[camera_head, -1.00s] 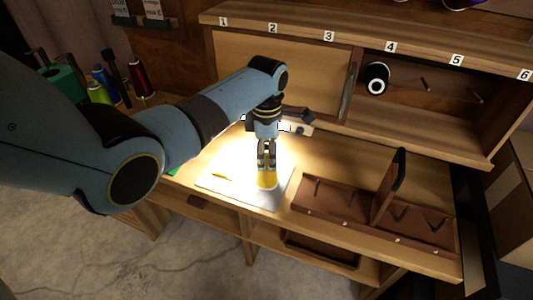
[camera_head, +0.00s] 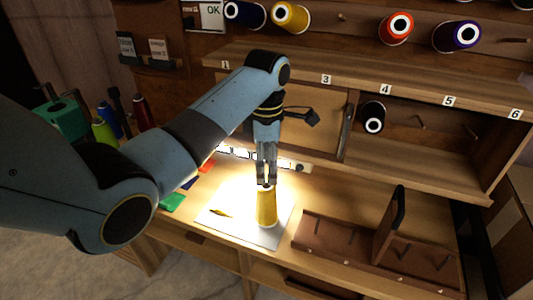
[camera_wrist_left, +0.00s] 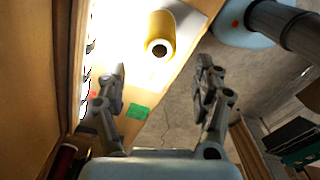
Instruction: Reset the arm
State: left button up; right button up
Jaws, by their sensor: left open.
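My left gripper (camera_head: 266,172) is open and points down above a yellow thread spool (camera_head: 266,208). The spool stands upright on a lit white sheet (camera_head: 238,226) on the wooden bench. In the left wrist view the open fingers (camera_wrist_left: 163,90) are spread with nothing between them. The yellow spool (camera_wrist_left: 160,32) shows beyond them, apart from both. My left arm (camera_head: 195,130) reaches in from the left. My right gripper is in neither view.
A brown rack with pegs and an upright divider (camera_head: 389,225) stands right of the sheet. Coloured spools (camera_head: 104,130) stand at left. A green piece (camera_head: 172,202) lies by the bench edge.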

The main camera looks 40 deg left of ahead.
pick_arm(q)
notch_tip(320, 180, up, 3)
jog(key=shift+f, duration=0.15)
dwell(0.3)
